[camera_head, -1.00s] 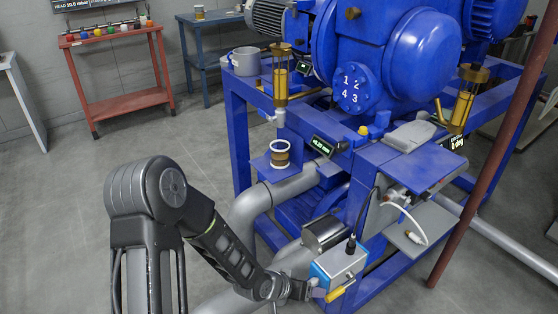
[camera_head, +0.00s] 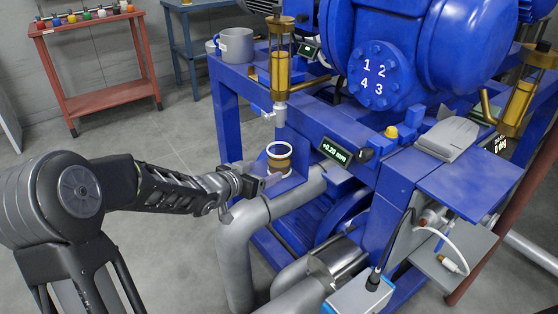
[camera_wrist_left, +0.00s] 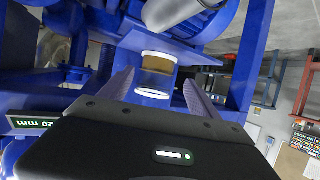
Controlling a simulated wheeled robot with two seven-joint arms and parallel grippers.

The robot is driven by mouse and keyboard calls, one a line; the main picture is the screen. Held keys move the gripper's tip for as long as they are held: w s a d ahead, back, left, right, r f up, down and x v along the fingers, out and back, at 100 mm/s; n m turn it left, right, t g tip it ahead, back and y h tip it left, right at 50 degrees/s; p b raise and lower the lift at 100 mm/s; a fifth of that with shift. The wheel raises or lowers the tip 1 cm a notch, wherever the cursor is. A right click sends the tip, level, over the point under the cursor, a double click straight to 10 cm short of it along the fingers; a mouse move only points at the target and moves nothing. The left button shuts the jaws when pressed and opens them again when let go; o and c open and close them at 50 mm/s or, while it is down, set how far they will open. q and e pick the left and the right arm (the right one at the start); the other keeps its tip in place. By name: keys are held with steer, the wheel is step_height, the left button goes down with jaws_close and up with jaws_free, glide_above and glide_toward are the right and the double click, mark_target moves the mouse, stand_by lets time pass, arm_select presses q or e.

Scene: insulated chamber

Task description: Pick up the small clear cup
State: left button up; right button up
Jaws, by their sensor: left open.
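The small clear cup (camera_head: 280,159) has white rims and brown contents. It stands upright on a small blue shelf (camera_head: 291,184) at the front left of the blue machine. My left gripper (camera_head: 268,184) is beside the cup, at its left and lower side. In the left wrist view the cup (camera_wrist_left: 156,75) shows ahead, between the two open fingers (camera_wrist_left: 156,92) and seemingly just beyond their tips. The fingers do not appear closed on it. My right gripper is not in view.
A grey pipe (camera_head: 240,235) runs just below the shelf. A brass-capped sight glass (camera_head: 280,75) rises behind the cup. A display (camera_head: 335,152) is to its right. A grey mug (camera_head: 236,45) stands on the blue frame. A red cart (camera_head: 100,60) stands far left.

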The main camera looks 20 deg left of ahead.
mark_target(273, 168)
arm_select(q)
steer(key=shift+b+x, duration=0.3)
steer(key=shift+x, duration=0.85)
steer(key=shift+w, duration=0.15)
steer(key=shift+f, duration=0.1)
steer(key=x, duration=0.2)
steer(key=b+x, duration=0.1)
steer(key=x, duration=0.1)
steer(key=shift+w+d+f, duration=0.15)
steer(key=shift+w+d, duration=0.1)
steer(key=shift+w, duration=0.3)
steer(key=c, duration=1.4)
